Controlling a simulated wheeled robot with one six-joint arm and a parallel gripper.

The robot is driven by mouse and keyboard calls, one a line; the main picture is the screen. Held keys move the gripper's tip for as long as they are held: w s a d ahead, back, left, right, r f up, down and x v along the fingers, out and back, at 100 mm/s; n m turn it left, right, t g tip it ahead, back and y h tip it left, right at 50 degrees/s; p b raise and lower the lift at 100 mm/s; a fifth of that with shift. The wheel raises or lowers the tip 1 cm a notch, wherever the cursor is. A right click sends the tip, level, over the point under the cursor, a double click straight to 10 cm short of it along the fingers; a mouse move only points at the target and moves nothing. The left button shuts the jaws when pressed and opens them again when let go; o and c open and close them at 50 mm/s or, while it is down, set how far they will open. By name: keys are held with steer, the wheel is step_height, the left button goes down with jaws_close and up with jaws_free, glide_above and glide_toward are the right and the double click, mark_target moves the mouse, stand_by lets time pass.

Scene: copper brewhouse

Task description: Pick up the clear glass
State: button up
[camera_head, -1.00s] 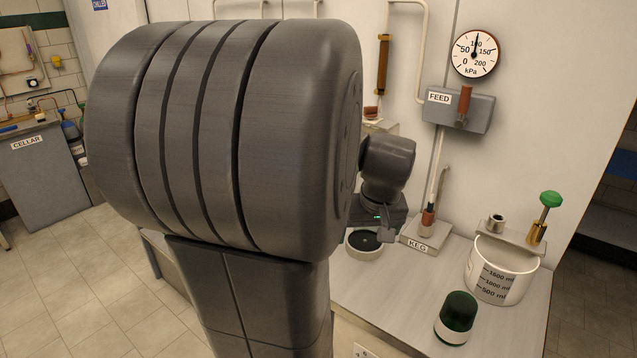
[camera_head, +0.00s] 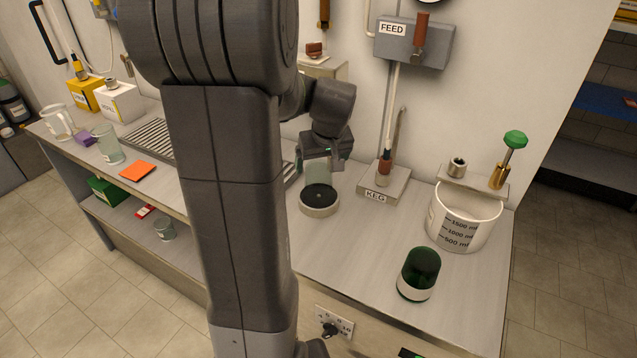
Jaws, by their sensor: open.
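My gripper (camera_head: 319,160) is at the back of the counter, its fingers pointing down and apart. A pale, see-through shape that looks like a clear glass (camera_head: 318,174) shows just below and between the fingers. It seems to stand upright on a round pad with a black top (camera_head: 319,200). I cannot tell whether the fingers touch it. Another see-through glass, slightly green (camera_head: 108,146), stands upright at the left of the counter, far from my gripper. A glass also sits on the lower shelf (camera_head: 164,229).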

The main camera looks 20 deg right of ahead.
mark_target(319, 167)
steer(key=shift+p+x, duration=0.35)
steer(key=shift+x, duration=2.35)
steer(key=shift+w+a, duration=0.1)
